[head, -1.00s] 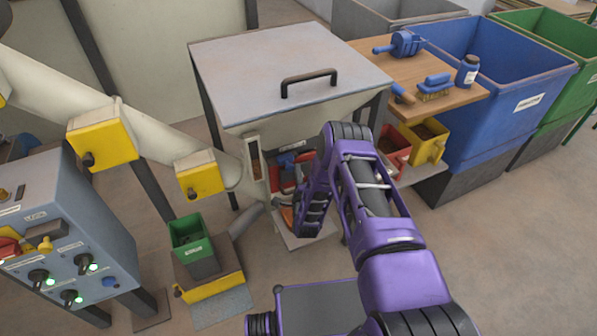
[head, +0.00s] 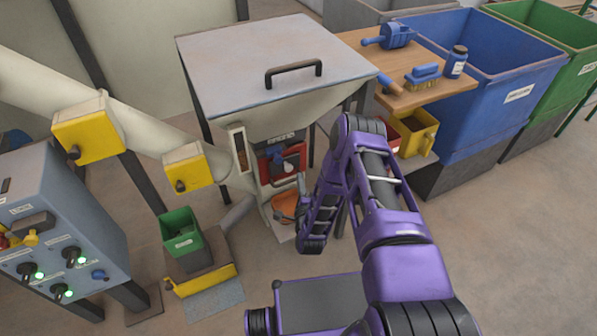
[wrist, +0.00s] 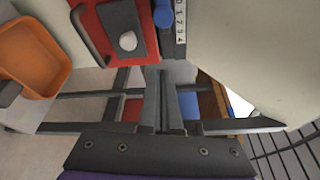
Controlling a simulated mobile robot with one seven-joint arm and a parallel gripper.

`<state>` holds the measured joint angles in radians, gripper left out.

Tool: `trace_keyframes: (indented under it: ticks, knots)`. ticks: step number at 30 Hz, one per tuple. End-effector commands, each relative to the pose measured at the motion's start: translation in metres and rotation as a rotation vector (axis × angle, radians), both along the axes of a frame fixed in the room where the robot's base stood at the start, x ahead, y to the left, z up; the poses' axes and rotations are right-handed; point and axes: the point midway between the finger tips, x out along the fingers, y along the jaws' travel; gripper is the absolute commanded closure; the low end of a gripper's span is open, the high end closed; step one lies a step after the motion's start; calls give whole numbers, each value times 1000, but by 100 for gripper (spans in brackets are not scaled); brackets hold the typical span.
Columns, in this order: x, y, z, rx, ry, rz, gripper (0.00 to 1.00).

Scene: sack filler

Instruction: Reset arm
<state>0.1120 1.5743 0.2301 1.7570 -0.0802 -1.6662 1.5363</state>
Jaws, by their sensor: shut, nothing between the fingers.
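My gripper (wrist: 163,100) shows at the centre of the wrist view, its two grey fingers together with nothing between them. In the head view my purple arm bends down in front of the hopper (head: 272,75), and the gripper end is mostly hidden behind the arm. A red panel (head: 284,160) with a pale knob is on the hopper's front; it also shows at the top of the wrist view (wrist: 98,30). An orange tray (head: 285,204) lies below it, left of my gripper in the wrist view (wrist: 35,58).
A wooden shelf (head: 440,93) with a brush, a bottle and a blue tool stands right of the hopper, above a yellow bin (head: 416,132). Blue (head: 515,110) and green bins stand behind. A control cabinet (head: 60,225) and small green bin (head: 181,240) are left. Floor at right is clear.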

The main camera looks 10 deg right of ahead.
Motion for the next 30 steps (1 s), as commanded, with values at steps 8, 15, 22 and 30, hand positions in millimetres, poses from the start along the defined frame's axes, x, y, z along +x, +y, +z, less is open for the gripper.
trace_keyframes:
  ticks: [8, 15, 22, 30]
  knots:
    - [-5, 0, 1, 0, -1, 0, 100]
    - [-5, 0, 1, 0, -1, 0, 100]
    - [-4, -9, -3, -31, 42, -5, 100]
    - [-27, -106, -39, -304, 495, -34, 100]
